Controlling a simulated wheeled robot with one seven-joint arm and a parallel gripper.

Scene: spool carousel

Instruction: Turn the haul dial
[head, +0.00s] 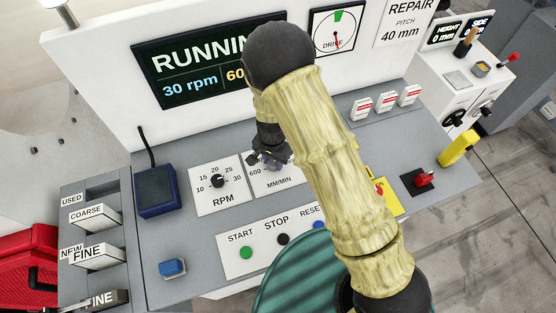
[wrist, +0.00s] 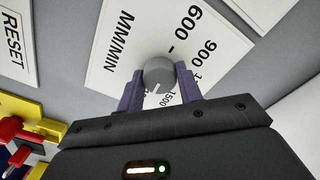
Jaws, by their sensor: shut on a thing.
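The haul dial is a round grey knob (wrist: 159,74) on a white plate (wrist: 120,50) marked MM/MIN, with numbers such as 600, 900 and 1500. In the wrist view its white pointer line points down and slightly left in the picture, toward my gripper body. My gripper (wrist: 159,82) has its two purple fingers on either side of the knob and is shut on it. In the head view my gripper (head: 271,160) is over the MM/MIN plate (head: 285,183), and it and my arm hide the knob and much of the scale.
The RPM dial (head: 217,181) is just left of the haul plate. START, STOP and RESET buttons sit in front on a white plate (head: 240,266). A screen (head: 190,75) behind reads RUNNING and 30 rpm. A red switch (head: 424,180) and a yellow part (head: 457,149) stand to the right.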

